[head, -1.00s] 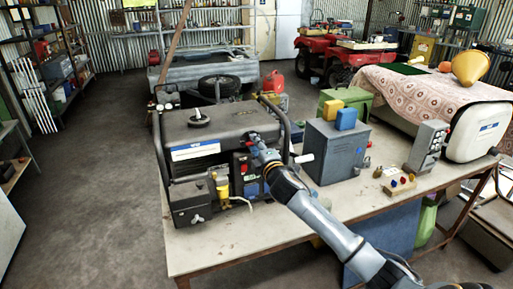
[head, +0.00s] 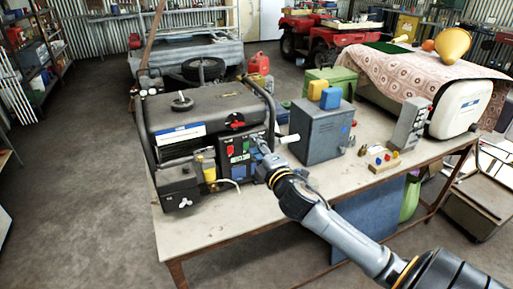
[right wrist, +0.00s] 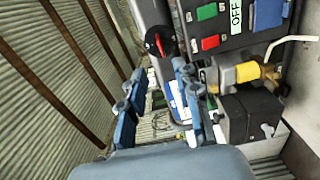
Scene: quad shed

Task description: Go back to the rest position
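My right gripper (head: 260,152) is in front of the right end of the dark generator (head: 190,125), close to its control panel (head: 232,158). In the right wrist view its two blue fingers (right wrist: 157,82) stand apart with nothing between them. That view also shows the panel's green and red buttons (right wrist: 209,42), a blue part beside an OFF label, and a black and red knob (right wrist: 160,44). Whether the fingertips touch the generator I cannot tell. My left gripper is not in view.
The generator stands on a workbench (head: 215,232) with a grey metal box (head: 321,130), a small board with coloured knobs (head: 380,158) and a white tank (head: 459,109). A red quad (head: 335,45) stands behind. Open floor (head: 80,180) lies to the left.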

